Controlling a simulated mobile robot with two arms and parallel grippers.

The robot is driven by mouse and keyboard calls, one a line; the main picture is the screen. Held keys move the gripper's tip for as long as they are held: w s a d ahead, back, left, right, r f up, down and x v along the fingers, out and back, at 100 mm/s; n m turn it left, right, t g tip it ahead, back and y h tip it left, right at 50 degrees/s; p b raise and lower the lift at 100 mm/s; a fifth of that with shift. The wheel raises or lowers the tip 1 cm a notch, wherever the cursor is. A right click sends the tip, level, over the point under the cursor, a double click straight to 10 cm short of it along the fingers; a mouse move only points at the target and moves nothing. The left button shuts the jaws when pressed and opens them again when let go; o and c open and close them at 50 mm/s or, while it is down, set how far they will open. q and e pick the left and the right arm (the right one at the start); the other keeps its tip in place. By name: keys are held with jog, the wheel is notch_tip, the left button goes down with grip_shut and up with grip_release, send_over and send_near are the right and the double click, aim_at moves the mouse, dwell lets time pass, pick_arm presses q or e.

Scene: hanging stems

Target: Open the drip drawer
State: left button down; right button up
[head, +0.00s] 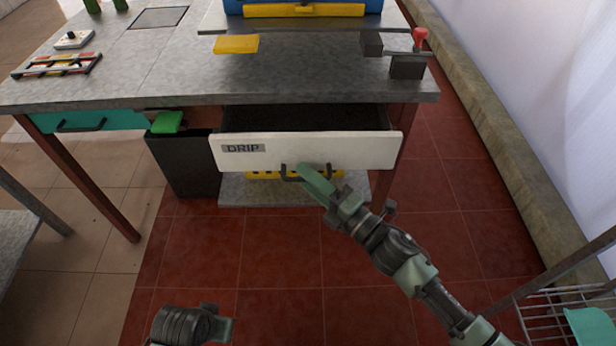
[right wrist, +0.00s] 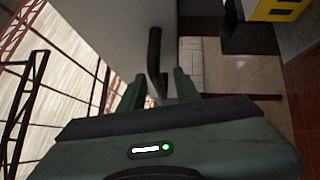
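The drip drawer (head: 300,150) has a white front with a "DRIP" label and a dark handle (head: 292,174). It stands pulled out from under the grey table, and its dark inside shows. My right gripper (head: 312,180) is at the right part of the handle. In the right wrist view the two green fingers stand apart, with the dark handle (right wrist: 155,55) between their tips and gaps beside it. Whether a finger touches the handle I cannot tell. My left gripper (head: 217,324) is low in the head view, away from the drawer; its fingers are not clear.
A dark bin (head: 182,165) with a green thing on top stands left of the drawer. A teal drawer (head: 98,121) is further left. A yellow thing lies on the low shelf (head: 270,191). Red floor in front is clear. A wire rack (head: 548,312) stands at lower right.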

jog(key=v, duration=0.7)
jog(key=shift+s+d, duration=0.3)
dwell(0.3)
